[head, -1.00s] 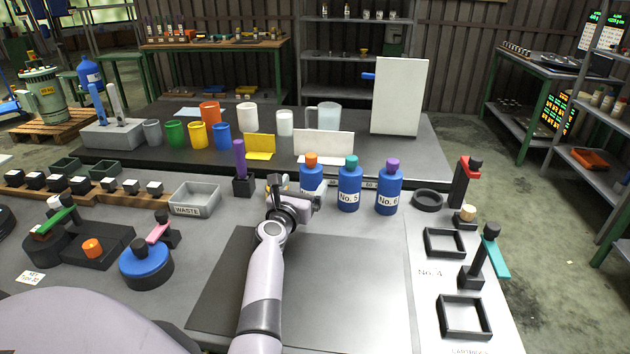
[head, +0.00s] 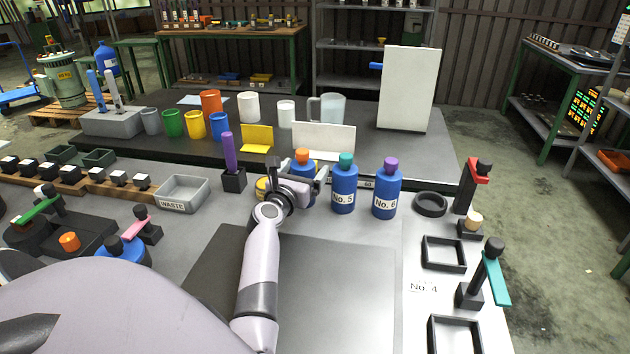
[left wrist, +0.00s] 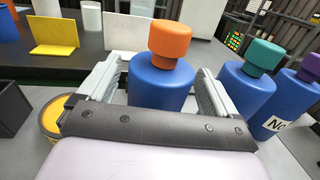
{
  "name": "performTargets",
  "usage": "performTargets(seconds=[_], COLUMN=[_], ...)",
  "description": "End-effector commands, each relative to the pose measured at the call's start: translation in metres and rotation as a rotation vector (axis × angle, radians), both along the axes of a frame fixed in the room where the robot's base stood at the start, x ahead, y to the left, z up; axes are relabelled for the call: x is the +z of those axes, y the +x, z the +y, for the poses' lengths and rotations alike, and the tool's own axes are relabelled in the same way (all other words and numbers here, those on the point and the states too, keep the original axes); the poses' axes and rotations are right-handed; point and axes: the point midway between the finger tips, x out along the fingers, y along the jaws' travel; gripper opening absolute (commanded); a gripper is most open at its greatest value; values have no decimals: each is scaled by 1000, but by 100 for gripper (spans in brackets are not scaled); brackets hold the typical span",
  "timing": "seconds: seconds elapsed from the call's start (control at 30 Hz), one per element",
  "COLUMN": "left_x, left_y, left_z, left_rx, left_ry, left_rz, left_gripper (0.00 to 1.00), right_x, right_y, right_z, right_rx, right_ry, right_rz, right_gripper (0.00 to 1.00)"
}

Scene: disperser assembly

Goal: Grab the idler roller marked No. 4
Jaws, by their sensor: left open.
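The No. 4 roller is not identified by a readable label on any part. A blue bottle-shaped part with an orange cap (head: 302,156) stands upright left of the blue parts labelled No. 5 (head: 344,188) and No. 6 (head: 386,190); its front is hidden by my gripper. My left gripper (head: 306,180) is open at this part. In the left wrist view the two fingers of my left gripper (left wrist: 158,82) stand on either side of the blue body (left wrist: 160,88), below the orange cap. Contact cannot be told. My right gripper is not in view.
A printed "No. 4" (head: 424,287) marks the white strip at right, near black square frames (head: 443,266). A purple-topped holder (head: 230,160) and a yellow round thing (left wrist: 50,118) stand left of the gripper. A waste tray (head: 184,193) lies farther left. The dark mat (head: 330,290) is clear.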

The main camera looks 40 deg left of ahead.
Motion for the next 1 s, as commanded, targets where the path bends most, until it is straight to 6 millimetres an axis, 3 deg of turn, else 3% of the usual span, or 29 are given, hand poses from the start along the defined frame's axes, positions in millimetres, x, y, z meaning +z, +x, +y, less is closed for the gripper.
performTargets(seconds=[0.27,0.4,0.5,0.77,1.0], left_x=[0,0,2,4,26], left_y=[-1,-1,-1,0,0], left_z=[1,1,1,1,1], left_rx=[0,0,1,1,1], left_ry=[0,0,1,0,1], left_rz=[1,0,-4,-4,-9], left_gripper=[89,44,16,16,16], right_x=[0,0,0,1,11], right_y=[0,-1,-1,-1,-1], right_z=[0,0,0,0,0], right_rx=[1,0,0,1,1], right_ry=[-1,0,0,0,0], right_rz=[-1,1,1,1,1], right_gripper=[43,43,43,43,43])
